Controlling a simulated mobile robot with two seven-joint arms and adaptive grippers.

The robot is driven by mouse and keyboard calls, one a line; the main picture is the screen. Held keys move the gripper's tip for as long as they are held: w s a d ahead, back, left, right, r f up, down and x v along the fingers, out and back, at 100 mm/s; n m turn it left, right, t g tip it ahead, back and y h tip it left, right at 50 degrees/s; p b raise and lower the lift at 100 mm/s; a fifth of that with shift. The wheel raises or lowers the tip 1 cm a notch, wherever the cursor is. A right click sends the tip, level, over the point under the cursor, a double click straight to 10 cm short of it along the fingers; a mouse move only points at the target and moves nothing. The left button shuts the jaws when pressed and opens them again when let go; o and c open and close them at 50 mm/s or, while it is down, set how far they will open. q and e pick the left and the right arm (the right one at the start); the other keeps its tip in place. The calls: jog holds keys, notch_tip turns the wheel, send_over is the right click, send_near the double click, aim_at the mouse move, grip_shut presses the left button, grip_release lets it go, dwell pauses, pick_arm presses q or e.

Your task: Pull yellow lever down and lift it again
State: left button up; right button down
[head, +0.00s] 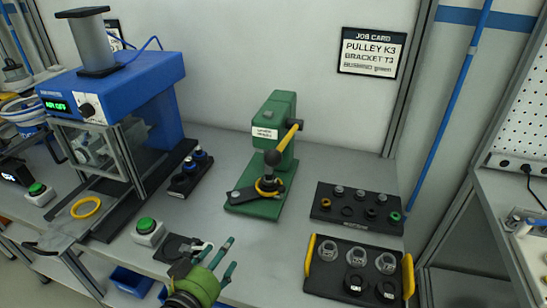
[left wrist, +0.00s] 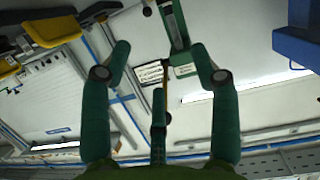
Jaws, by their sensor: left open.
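The yellow lever (head: 289,138) is on the right side of a green bench press (head: 278,125). It slants down toward the front and ends in a dark ball knob (head: 272,157). A yellow ring and dark parts lie at the press base below the knob. My left gripper (head: 222,256) has green fingers and is at the bottom of the head view, in front of the press and apart from the lever. Its fingers are spread with nothing between them, as the left wrist view (left wrist: 160,75) also shows. My right gripper is not in view.
A blue press machine (head: 120,85) stands at the left. A green push button (head: 147,230) is near the front edge. At the right are a black parts tray (head: 335,221) and a black tray with yellow handles (head: 326,288). A job card (head: 372,52) hangs behind.

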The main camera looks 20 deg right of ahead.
pick_arm(q)
jog(key=w+d+r+m+t+h, duration=0.2)
jog(key=w+d+r+h, duration=0.15)
jog(key=d+r, duration=0.4)
jog(key=m+h, duration=0.2)
jog(key=h, duration=0.3)
send_near(273, 159)
jog(key=w+d, duration=0.4)
jog(key=shift+t, duration=0.3)
jog(key=shift+p+x, duration=1.2)
jog(key=shift+x, duration=1.75)
jog(key=shift+a, duration=0.1)
jog(key=shift+c, duration=0.4)
grip_shut()
